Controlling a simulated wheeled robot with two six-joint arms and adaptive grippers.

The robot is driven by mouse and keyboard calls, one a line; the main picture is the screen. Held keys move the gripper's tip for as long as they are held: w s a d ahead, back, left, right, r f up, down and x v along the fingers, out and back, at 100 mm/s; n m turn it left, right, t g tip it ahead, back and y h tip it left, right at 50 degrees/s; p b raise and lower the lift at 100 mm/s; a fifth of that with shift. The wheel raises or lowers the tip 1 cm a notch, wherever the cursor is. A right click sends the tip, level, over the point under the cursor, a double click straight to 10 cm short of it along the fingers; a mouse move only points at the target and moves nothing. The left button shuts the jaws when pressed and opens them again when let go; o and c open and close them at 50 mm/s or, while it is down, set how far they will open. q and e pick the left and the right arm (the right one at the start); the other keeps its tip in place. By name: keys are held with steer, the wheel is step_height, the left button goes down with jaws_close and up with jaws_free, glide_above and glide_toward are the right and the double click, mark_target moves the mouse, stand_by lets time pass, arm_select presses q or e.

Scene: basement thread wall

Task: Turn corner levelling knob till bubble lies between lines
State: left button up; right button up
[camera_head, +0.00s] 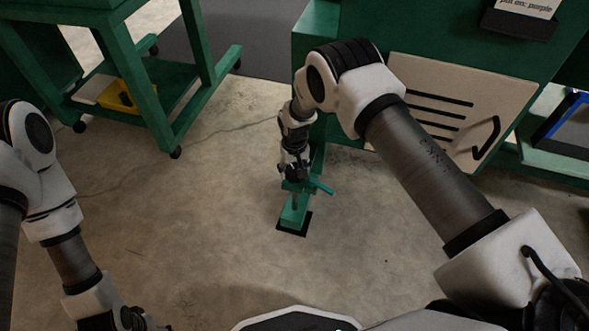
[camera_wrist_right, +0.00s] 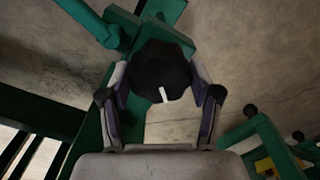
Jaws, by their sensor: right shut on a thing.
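A black lobed levelling knob (camera_wrist_right: 158,72) with a white mark on its rim shows in the right wrist view, between the fingers of my right gripper (camera_wrist_right: 161,84). My right gripper (camera_head: 293,171) is shut on the knob, pointing down over the green foot (camera_head: 291,216) at the machine's corner in the head view. It hides most of the knob there. A teal bar (camera_head: 321,186) sticks out beside it. No bubble or lines can be made out in either view. My left gripper (camera_head: 133,320) is partly cut off at the bottom edge, and its jaws are unclear.
A green machine cabinet (camera_head: 440,38) with a slotted beige panel (camera_head: 462,100) stands behind the foot. A wheeled green cart (camera_head: 155,88) with a yellow item (camera_head: 115,96) on its shelf stands at upper left. The concrete floor (camera_head: 190,230) between is clear.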

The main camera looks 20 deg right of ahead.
mark_target(294, 170)
steer(key=o, duration=1.1)
steer(key=shift+o, duration=0.2)
step_height(294, 170, up, 12)
